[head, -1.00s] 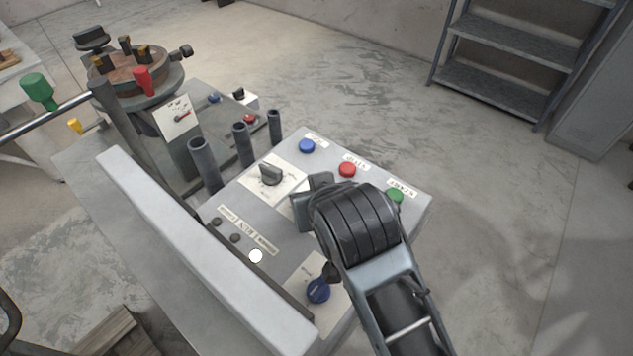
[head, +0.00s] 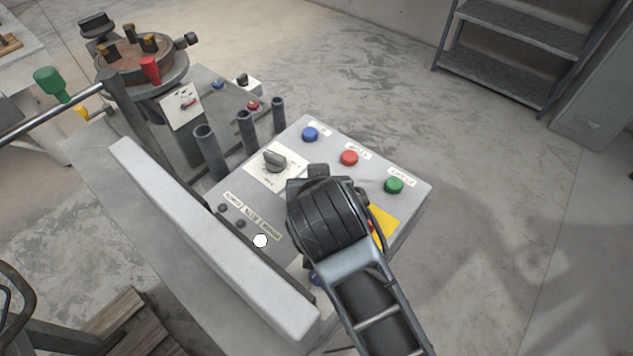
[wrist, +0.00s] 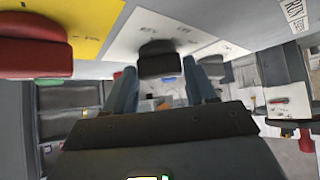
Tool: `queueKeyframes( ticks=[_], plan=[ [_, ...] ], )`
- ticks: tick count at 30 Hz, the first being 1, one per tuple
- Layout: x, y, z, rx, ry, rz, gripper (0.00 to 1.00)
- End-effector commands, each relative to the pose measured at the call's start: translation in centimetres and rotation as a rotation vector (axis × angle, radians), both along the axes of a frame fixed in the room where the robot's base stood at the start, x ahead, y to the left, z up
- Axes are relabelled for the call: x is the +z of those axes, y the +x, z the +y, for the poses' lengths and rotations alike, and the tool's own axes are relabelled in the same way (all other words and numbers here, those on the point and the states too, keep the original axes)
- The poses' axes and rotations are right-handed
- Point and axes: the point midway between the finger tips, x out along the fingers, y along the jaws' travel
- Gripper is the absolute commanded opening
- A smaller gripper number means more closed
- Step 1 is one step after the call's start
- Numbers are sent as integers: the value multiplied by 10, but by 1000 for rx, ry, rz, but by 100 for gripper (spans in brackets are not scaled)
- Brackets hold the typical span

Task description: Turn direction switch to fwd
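In the wrist view a dark knob (wrist: 160,62) on a white plate (wrist: 140,27) stands ahead of and between my fingertips, with a gap on each side. Its label is too small to read, so I cannot confirm it is the direction switch or tell its setting. In the head view my gripper (head: 318,172) is over the grey control panel (head: 210,198), and my wrist hides what lies under it. In the wrist view my gripper (wrist: 163,85) is open and empty. Another grey knob (head: 275,160) on a white plate shows clear of my gripper in the head view.
A red knob (wrist: 32,45) on a yellow plate (wrist: 85,20) is close on the left in the wrist view. Blue (head: 310,134), red (head: 349,158) and green (head: 394,185) buttons line the panel's far edge. Upright dark tubes (head: 210,152) stand at its left.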

Motion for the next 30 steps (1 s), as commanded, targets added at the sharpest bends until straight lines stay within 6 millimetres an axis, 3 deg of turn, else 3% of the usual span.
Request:
queueKeyframes(
  ticks=[6, 19, 23, 27, 30],
  plan=[
    [0, 0, 0, 1, -1, 0, 77],
    [3, 0, 0, 1, 0, -2, 77],
    [17, 1, 1, 2, 1, -5, 77],
    [44, 1, 1, 2, 3, -7, 77],
    [53, -5, -22, -4, 2, -2, 77]
  ],
)
